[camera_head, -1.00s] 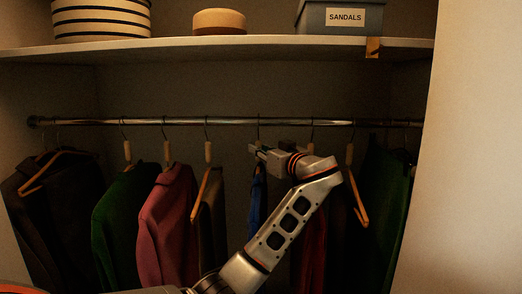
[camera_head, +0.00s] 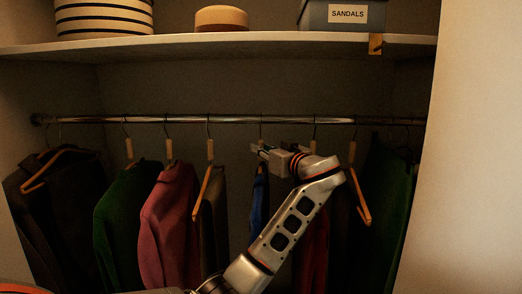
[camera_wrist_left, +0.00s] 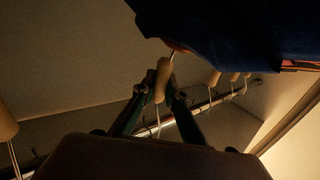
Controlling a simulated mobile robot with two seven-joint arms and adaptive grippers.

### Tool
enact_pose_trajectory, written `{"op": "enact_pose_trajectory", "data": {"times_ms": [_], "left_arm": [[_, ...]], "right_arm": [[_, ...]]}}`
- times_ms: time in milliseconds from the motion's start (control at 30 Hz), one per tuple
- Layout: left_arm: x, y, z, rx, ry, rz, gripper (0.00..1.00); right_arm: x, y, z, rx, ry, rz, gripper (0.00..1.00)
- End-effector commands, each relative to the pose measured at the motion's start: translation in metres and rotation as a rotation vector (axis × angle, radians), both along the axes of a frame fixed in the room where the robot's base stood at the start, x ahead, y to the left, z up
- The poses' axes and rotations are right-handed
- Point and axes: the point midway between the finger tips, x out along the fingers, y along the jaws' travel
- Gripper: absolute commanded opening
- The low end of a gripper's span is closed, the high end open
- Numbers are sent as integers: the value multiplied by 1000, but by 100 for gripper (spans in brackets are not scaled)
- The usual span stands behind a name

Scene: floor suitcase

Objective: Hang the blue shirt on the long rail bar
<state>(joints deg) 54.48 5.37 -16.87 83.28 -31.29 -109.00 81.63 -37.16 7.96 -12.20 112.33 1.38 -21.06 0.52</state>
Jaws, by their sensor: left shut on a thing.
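My left gripper (camera_head: 259,149) is just below the long rail bar (camera_head: 230,119). In the left wrist view its two fingers (camera_wrist_left: 160,92) are shut around the pale wooden neck (camera_wrist_left: 163,77) of a hanger. The blue shirt (camera_head: 258,200) hangs below the gripper, partly hidden by my arm; it also fills the top right of the left wrist view (camera_wrist_left: 220,25). The hanger's thin hook (camera_head: 261,128) reaches up to the height of the bar. I cannot tell whether it rests over the bar. My right gripper is out of view.
A pink garment (camera_head: 168,220) and green one (camera_head: 120,225) hang left; a red garment (camera_head: 314,240) and dark green one (camera_head: 385,200) hang right. An empty wooden hanger (camera_head: 361,195) hangs right of my arm. The shelf (camera_head: 220,45) above holds a striped basket, hat and sandals box.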

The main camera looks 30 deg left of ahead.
Motion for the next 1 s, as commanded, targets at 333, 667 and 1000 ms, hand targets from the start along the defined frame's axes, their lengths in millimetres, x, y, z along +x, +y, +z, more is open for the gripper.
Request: {"op": "enact_pose_trajectory", "data": {"times_ms": [333,667,1000], "left_arm": [[0,0,1,1,-1,1,32],[-2,-6,0,-1,0,-2,32],[-25,-64,-1,-3,1,-4,32]], "right_arm": [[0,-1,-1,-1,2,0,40],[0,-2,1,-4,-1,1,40],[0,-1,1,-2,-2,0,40]]}}
